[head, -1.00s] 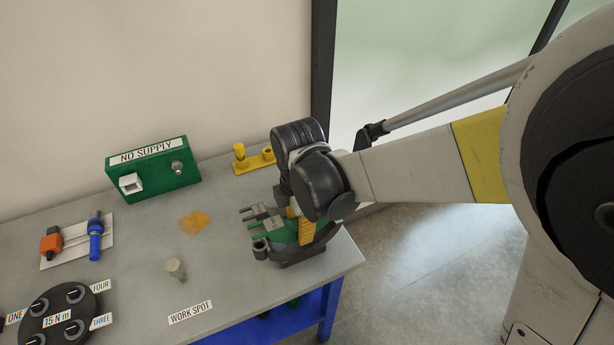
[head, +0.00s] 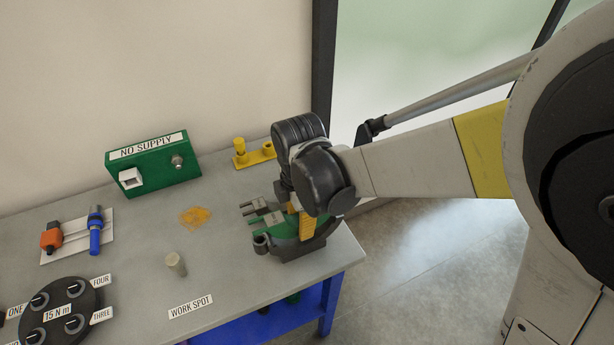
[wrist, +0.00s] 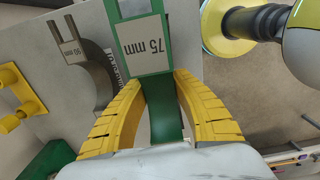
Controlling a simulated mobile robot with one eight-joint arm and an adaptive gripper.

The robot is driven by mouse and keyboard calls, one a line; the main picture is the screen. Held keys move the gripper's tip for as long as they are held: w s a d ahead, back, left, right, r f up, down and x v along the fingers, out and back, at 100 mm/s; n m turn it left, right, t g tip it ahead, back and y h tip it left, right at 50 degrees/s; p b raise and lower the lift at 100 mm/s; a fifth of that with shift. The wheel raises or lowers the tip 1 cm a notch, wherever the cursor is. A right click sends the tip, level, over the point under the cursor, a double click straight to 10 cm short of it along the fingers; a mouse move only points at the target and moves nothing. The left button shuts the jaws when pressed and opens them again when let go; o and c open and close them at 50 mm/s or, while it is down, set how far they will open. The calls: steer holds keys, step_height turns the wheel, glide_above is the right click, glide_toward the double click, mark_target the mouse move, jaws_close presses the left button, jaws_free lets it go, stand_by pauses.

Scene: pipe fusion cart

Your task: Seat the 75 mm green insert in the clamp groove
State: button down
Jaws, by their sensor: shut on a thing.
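The green insert (wrist: 163,118) carries a 75 mm label (wrist: 142,46) in the wrist view. My gripper (wrist: 163,84) has its yellow fingers closed on either side of it. In the head view my gripper (head: 306,226) is low over the grey and green assembly at the table's right end, with the green part (head: 284,245) below and beside the fingers. A grey curved part with a 90 mm tag (wrist: 77,52) lies to the left in the wrist view. My wrist hides much of the assembly, and I cannot tell whether the insert sits in the clamp groove.
A green NO SUPPLY box (head: 155,167) and a yellow bracket with posts (head: 254,156) stand at the back. A grey peg (head: 176,264) stands near the WORK SPOT label (head: 190,307). A black dial plate (head: 60,310) is front left. The table's right edge is close to the assembly.

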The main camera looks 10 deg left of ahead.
steer(key=shift+f+b, duration=1.6)
steer(key=shift+f, duration=0.2)
steer(key=c, duration=1.1)
jaws_free()
steer(key=shift+o, duration=0.2)
steer(key=shift+r, duration=0.1)
step_height(320, 180, up, 12)
steer(key=shift+f, duration=0.1)
steer(key=shift+d, duration=0.1)
